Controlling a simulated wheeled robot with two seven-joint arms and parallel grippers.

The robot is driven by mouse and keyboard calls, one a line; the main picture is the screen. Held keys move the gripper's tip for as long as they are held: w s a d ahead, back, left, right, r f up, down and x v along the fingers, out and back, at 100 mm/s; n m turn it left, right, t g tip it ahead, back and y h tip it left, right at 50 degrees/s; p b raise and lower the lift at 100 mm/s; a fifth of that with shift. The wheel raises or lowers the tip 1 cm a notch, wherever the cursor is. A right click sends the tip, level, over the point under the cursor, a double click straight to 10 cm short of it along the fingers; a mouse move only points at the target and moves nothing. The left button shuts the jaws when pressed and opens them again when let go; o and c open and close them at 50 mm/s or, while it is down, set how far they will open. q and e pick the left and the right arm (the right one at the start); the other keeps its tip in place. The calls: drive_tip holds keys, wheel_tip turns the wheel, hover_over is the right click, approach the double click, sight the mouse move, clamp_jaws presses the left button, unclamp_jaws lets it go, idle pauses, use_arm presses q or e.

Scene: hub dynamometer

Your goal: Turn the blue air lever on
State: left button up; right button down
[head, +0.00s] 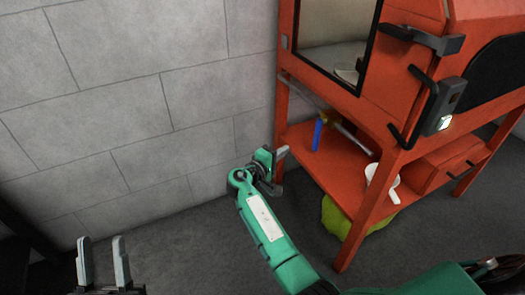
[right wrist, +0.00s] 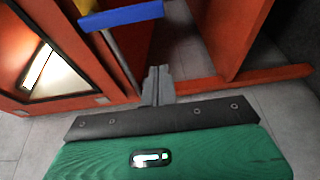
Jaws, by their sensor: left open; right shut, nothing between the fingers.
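The blue air lever (head: 317,134) hangs down from a grey pipe under the orange cabinet, beside a small yellow fitting. In the right wrist view the lever (right wrist: 121,16) lies crosswise to the pipe (right wrist: 122,65), near the top edge. My right gripper (head: 284,151) is shut and empty, just left of the lever and apart from it. Its closed fingertips (right wrist: 158,72) show below and right of the lever in the right wrist view. My left gripper (head: 102,241) is open and empty at the lower left, far from the lever.
The orange cabinet (head: 345,112) has front legs and a lower shelf (head: 345,182) close to my right gripper. A white pan-like object (head: 382,183) sits on the shelf, and a green shape (head: 337,220) lies below. A grey block wall (head: 120,90) stands behind. Floor at left is clear.

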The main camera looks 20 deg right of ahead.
use_arm(q)
drive_tip(key=shift+s+a+r+t, duration=0.3)
drive_tip(key=shift+s+a+r, duration=0.15)
drive_tip(key=shift+r, duration=0.05)
use_arm(e)
drive_tip(key=shift+w+a+r, duration=0.15)
drive_tip(key=shift+a+r, duration=0.15)
drive_tip(key=shift+r, duration=0.25)
